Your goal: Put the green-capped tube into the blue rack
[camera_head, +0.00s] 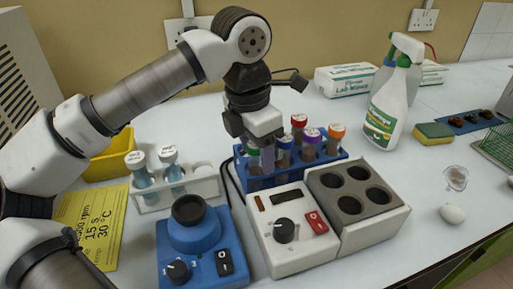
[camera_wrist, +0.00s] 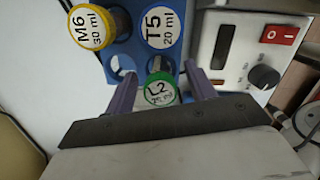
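The green-capped tube, labelled L2 (camera_wrist: 160,91), is between the two fingers of my gripper (camera_wrist: 160,80) in the wrist view. A gap shows between its cap and each finger, so my gripper is open around it. In the head view my gripper (camera_head: 258,145) points down at the left part of the blue rack (camera_head: 292,172), with a bit of green cap just below it. The blue rack also shows in the wrist view (camera_wrist: 140,51). The tube appears upright at the rack; its lower end is hidden in the wrist view, so how deep it sits I cannot tell.
The rack also holds red-, blue-, purple- and orange-capped tubes (camera_head: 336,140). A white rack (camera_head: 190,190) with two white-capped tubes stands left. A blue mixer (camera_head: 195,245) and a white heater block (camera_head: 330,215) stand in front. A spray bottle (camera_head: 392,100) is at the right.

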